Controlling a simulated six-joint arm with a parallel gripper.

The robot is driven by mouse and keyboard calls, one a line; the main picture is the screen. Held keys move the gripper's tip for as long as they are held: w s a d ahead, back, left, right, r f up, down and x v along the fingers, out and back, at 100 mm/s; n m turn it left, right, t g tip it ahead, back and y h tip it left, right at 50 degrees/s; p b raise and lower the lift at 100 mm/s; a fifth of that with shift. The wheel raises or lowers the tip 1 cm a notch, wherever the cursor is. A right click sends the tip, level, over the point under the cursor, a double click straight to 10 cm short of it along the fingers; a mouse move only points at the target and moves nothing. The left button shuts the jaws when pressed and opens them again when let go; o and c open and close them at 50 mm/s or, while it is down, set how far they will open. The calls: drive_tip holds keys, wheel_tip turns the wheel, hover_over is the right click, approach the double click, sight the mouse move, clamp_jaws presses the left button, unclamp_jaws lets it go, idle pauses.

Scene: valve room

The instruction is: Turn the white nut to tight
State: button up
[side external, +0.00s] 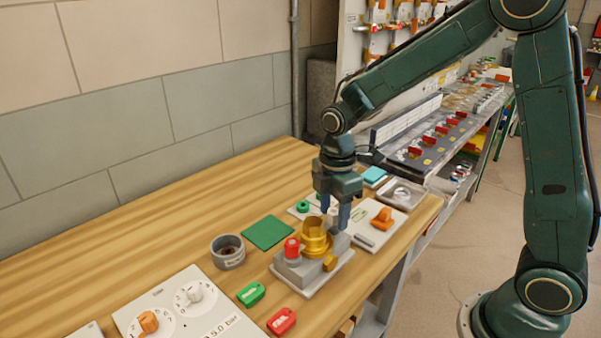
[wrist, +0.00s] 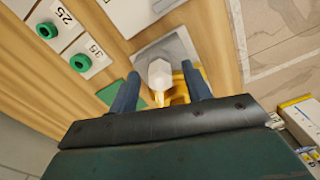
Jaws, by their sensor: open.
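The white nut (wrist: 160,73) shows in the wrist view as a faceted, pale piece above yellow brass parts (wrist: 180,88). My gripper (wrist: 160,70) is open, with one blue-grey finger on each side of the nut and visible gaps between. In the side view my gripper (side external: 335,212) points down at the back of a grey fixture (side external: 318,276) that carries a brass cup-like fitting (side external: 316,238) and a red cap (side external: 292,248).
A grey cup (side external: 228,251) and green mat (side external: 267,232) lie left of the fixture. Green (side external: 251,294) and red (side external: 281,321) tags lie in front. A dial panel (side external: 185,306) is at lower left. A plate with an orange handle (side external: 382,218) stands behind right, near the table edge.

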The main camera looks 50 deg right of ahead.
sight(333, 211)
drive_tip(key=shift+n, duration=0.4)
wheel_tip(333, 211, up, 14)
drive_tip(key=s+d+r+m+t, duration=0.1)
drive_tip(key=s+m+t, duration=0.4)
drive_tip(key=s+m, duration=1)
drive_tip(key=shift+s+d+t, duration=0.3)
drive_tip(key=shift+s+d, duration=0.1)
drive_tip(key=shift+s, duration=1.9)
drive_tip(key=shift+r, duration=0.1)
idle(0.3)
